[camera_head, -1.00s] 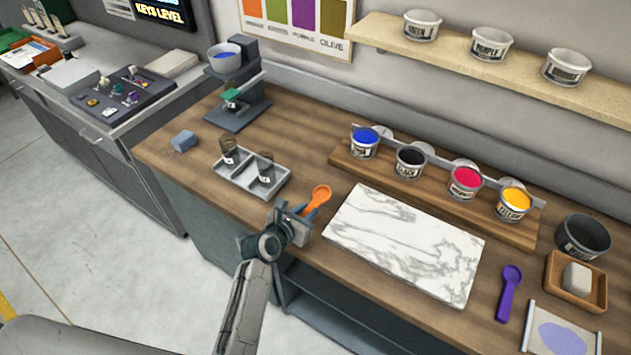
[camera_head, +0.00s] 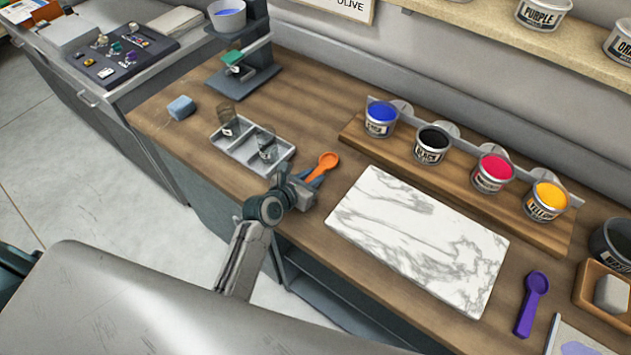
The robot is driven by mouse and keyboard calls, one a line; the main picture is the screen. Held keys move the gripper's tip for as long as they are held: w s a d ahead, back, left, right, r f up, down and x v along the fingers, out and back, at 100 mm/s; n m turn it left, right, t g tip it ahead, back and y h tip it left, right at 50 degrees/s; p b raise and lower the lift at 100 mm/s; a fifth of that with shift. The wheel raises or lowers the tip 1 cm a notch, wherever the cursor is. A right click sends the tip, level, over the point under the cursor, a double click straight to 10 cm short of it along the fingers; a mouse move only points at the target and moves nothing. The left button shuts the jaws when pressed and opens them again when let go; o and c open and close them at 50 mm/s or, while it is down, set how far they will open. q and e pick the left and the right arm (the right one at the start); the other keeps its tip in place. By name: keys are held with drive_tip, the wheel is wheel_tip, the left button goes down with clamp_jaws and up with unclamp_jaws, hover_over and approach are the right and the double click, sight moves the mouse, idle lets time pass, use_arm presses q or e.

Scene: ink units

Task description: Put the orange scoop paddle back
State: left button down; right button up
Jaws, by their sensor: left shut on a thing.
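The orange scoop paddle (camera_head: 325,164) is in my left gripper (camera_head: 308,182), its round scoop end pointing up and away to the right. My left gripper is shut on its handle, which is partly hidden by the fingers. The gripper and paddle are over the front part of the wooden counter, between the grey divided tray (camera_head: 241,149) and the white marble slab (camera_head: 418,240). I cannot tell whether the paddle touches the counter. My right gripper is not in view.
A purple scoop paddle (camera_head: 531,304) lies right of the slab. Ink tubs, blue (camera_head: 381,119), black (camera_head: 431,144), red (camera_head: 491,173) and yellow (camera_head: 546,201), stand on a wooden board behind. A blue block (camera_head: 181,107) and a grey stand (camera_head: 243,82) are at left.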

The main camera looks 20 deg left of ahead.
use_arm(q)
drive_tip(key=shift+r, duration=0.1)
drive_tip(key=shift+s+a, duration=0.1)
drive_tip(key=shift+s, duration=0.1)
drive_tip(key=c, duration=1.4)
unclamp_jaws()
drive_tip(key=shift+o, duration=0.8)
drive_tip(key=shift+s, duration=0.15)
drive_tip(key=b+v, duration=0.1)
drive_tip(key=v, duration=0.9)
drive_tip(key=shift+s+a+r, duration=0.1)
drive_tip(key=shift+s, duration=0.15)
drive_tip(key=shift+s+a+r+b, duration=0.15)
drive_tip(key=shift+s+r+b, duration=0.15)
drive_tip(key=shift+s, duration=0.1)
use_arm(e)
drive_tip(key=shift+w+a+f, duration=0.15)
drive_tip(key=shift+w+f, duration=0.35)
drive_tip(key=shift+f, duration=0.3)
